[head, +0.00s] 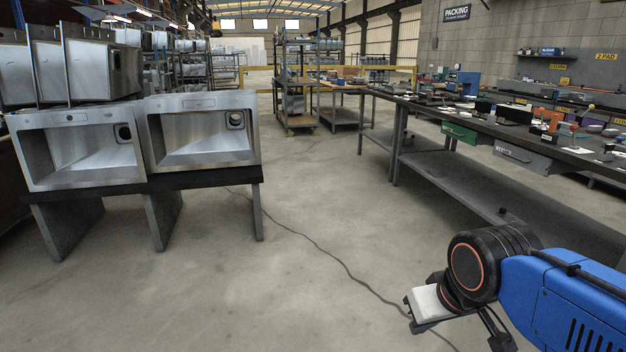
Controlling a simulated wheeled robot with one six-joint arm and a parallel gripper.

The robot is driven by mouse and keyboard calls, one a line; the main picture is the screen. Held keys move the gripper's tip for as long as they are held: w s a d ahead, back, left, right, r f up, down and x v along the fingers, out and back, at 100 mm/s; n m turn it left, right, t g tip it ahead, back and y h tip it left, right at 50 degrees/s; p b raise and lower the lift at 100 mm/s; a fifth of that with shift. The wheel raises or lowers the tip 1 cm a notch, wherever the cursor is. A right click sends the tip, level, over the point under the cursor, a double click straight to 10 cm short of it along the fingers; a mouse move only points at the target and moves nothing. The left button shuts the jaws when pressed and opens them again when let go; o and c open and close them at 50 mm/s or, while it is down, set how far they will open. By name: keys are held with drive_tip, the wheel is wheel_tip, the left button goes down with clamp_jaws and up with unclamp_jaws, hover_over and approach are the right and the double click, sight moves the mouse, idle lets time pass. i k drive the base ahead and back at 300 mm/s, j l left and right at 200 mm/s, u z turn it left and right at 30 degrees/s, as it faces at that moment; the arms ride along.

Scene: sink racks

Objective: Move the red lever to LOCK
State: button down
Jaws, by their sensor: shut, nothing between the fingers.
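I cannot pick out a red lever or a LOCK mark for certain. Small red and orange items (547,117) stand on the long workbench (440,107) at the right, too small to tell apart. A thin upright part with a reddish piece (575,127) stands near them. My gripper (490,335) is at the bottom right, in front of the bench and well apart from it. It is shut and empty, and its tips are partly cut off by the lower frame edge.
Steel sinks (92,185) stand on a dark rack (205,182) at the left. A green drawer (459,133) and a grey drawer (521,156) hang under the bench top. The bench has a lower shelf (470,185). Open concrete floor (290,230) lies between; a dark line crosses it.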

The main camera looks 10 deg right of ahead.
sight(574, 128)
drive_tip(key=i+z, duration=0.15)
drive_tip(key=i, duration=0.4)
drive_tip(key=i+z, duration=0.2)
drive_tip(key=i, duration=0.35)
drive_tip(key=i+j+z, duration=0.15)
drive_tip(key=i, duration=0.4)
drive_tip(key=i+z, duration=0.4)
drive_tip(key=i+j+z, duration=0.2)
drive_tip(key=i+z, duration=0.2)
